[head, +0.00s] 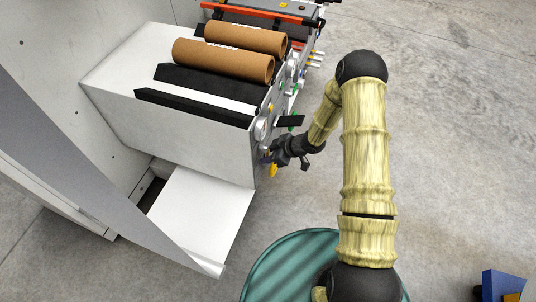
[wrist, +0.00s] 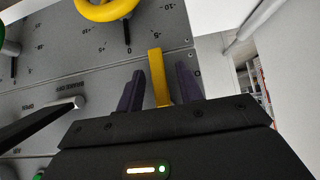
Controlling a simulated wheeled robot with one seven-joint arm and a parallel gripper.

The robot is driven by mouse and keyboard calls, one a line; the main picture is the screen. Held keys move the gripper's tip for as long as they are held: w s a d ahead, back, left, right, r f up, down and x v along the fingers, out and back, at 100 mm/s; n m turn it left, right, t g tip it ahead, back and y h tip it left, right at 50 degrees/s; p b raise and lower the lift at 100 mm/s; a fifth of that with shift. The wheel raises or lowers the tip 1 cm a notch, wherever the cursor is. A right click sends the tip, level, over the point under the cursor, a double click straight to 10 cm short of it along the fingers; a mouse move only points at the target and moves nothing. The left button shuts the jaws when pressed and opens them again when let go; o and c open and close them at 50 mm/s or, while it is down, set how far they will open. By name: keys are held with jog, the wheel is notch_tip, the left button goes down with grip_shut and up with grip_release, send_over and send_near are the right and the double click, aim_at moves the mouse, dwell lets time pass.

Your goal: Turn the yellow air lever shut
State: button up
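The yellow air lever (wrist: 158,78) stands out from the grey panel in the wrist view, a straight bar between the two dark purple fingers of my gripper (wrist: 160,88). A narrow gap shows on each side of the lever, so the fingers are around it but do not look closed on it. The lever's lower end is hidden behind the gripper body. In the head view my gripper (head: 267,159) is at the lower front corner of the machine's side panel. A small yellow part shows just below it; I cannot tell which one it is.
A yellow ring handle (wrist: 106,10) with a printed scale sits above on the panel. The white machine (head: 170,115) carries brown rolls (head: 222,60).

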jog(key=shift+a+f, duration=0.1)
grip_shut()
jog(key=shift+w, duration=0.2)
